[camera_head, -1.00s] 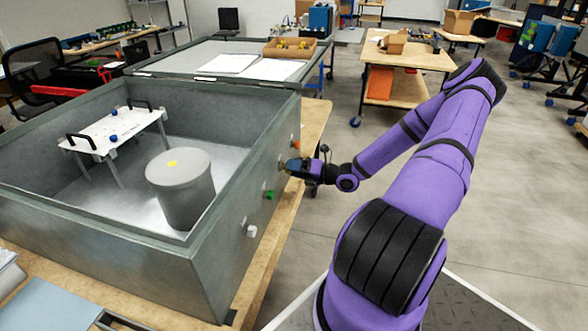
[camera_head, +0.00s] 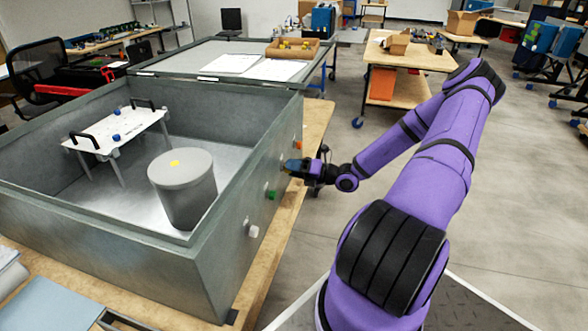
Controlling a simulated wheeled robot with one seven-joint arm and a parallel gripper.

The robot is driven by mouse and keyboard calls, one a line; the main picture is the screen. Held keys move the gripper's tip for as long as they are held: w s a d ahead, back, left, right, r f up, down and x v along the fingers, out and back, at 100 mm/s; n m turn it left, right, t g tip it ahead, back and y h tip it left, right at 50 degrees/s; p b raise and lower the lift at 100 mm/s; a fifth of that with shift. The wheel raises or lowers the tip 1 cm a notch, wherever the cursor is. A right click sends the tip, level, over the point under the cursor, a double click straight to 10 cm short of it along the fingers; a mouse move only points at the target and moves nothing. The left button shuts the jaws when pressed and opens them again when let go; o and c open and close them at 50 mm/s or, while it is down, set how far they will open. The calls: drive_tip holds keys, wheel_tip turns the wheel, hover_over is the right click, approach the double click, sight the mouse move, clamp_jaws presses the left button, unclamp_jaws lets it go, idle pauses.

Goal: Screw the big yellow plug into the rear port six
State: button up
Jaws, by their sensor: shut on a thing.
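The open grey metal box (camera_head: 205,262) stands on a wooden table, its right outer wall carrying a row of ports. A white plug (camera_head: 253,231), a green plug (camera_head: 270,195) and an orange plug (camera_head: 298,146) sit along that wall. My gripper (camera_head: 291,166) is at the same wall, between the green and orange plugs, pointing at it from the right.
Inside the box are a grey cylinder (camera_head: 182,200) and a white plate on legs (camera_head: 112,132) with black handles. A wooden tray (camera_head: 291,50) with yellow pieces and papers lie on the lid behind.

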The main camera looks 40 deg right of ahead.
drive_tip(key=m, duration=1.7)
drive_tip(key=o, duration=0.9)
drive_tip(key=n, duration=2.4)
